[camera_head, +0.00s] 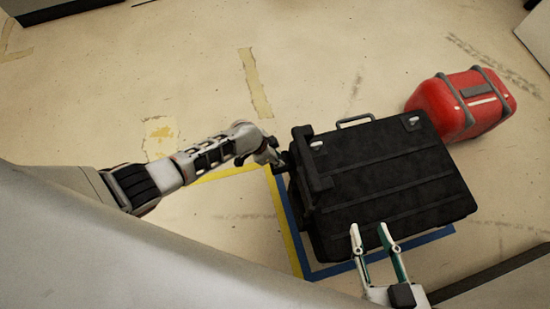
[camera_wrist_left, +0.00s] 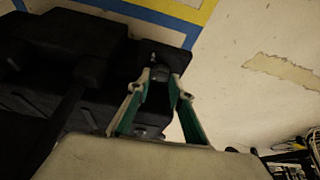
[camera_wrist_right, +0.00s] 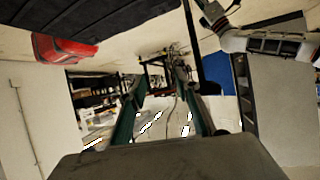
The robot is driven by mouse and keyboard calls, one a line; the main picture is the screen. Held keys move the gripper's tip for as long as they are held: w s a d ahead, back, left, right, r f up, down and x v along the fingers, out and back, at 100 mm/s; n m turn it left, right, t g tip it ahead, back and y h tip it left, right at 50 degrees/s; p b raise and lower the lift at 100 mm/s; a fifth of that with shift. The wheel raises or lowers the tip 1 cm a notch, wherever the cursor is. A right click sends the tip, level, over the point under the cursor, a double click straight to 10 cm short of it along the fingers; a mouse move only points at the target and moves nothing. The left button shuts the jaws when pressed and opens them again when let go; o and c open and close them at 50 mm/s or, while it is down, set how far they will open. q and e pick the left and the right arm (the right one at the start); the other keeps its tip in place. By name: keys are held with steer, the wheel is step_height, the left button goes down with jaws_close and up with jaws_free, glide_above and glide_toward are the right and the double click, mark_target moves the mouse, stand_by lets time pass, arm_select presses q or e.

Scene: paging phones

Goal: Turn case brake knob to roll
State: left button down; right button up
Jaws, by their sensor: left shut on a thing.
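The black case (camera_head: 390,180) lies on the floor inside a blue and yellow taped outline, with a raised black bar along its left side. My left gripper (camera_head: 277,160) is at the case's left side. In the left wrist view, its green-lined fingers (camera_wrist_left: 158,92) are shut around a small dark knob (camera_wrist_left: 157,100) beside the case's black body. Which way the knob is turned cannot be told. My right gripper (camera_head: 372,238) is open and empty, over the case's near edge; its spread fingers also show in the right wrist view (camera_wrist_right: 160,90).
A red canister (camera_head: 462,105) with grey straps lies right of the case. The tape outline (camera_head: 290,230) runs along the case's left and near sides. The floor beyond the case is mostly clear. A dark strip (camera_head: 495,272) crosses the lower right.

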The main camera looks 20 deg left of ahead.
arm_select(q)
steer(key=n, duration=0.1)
steer(key=n+p, duration=0.1)
steer(key=n+t+y+p, duration=0.1)
steer(key=shift+d+r+n, duration=0.25)
steer(key=shift+n, duration=0.15)
steer(key=shift+s+d+f+n+y+p, duration=0.15)
steer(key=shift+n+y+p, duration=0.25)
steer(key=shift+n, duration=0.7)
steer(key=shift+f+n+t+y, duration=0.1)
steer(key=shift+n+t+y, duration=0.2)
steer(key=shift+n, duration=0.3)
steer(key=shift+s+n, duration=0.15)
steer(key=shift+n, duration=0.35)
arm_select(e)
steer(key=shift+n+g+h, duration=0.4)
steer(key=shift+s+d+f, duration=0.4)
steer(key=shift+d+f, duration=0.15)
steer(key=shift+d, duration=0.25)
steer(key=shift+s+d+f, duration=0.4)
steer(key=shift+d+f, duration=0.1)
steer(key=shift+d, duration=0.25)
arm_select(q)
steer(key=shift+f, duration=0.1)
arm_select(e)
steer(key=shift+w, duration=0.1)
